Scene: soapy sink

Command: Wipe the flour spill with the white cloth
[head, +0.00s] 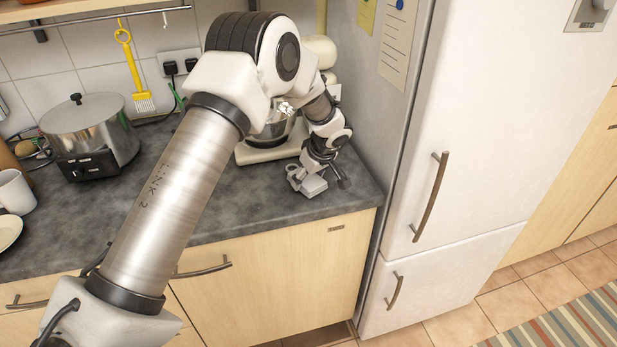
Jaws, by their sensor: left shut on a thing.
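My left gripper (318,182) is low over the right end of the dark grey counter, close to its front edge, and points down. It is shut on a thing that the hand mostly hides. A small pale patch at its tips may be the white cloth, but I cannot make it out clearly. I see no flour spill; my left arm covers a good part of the counter. My right gripper is not in view.
A stand mixer (268,153) is just behind the gripper. The fridge (455,130) borders the counter's right end. A steel pot (92,135), a white mug (15,192) and a plate (8,232) are at left. The counter (80,215) between is bare.

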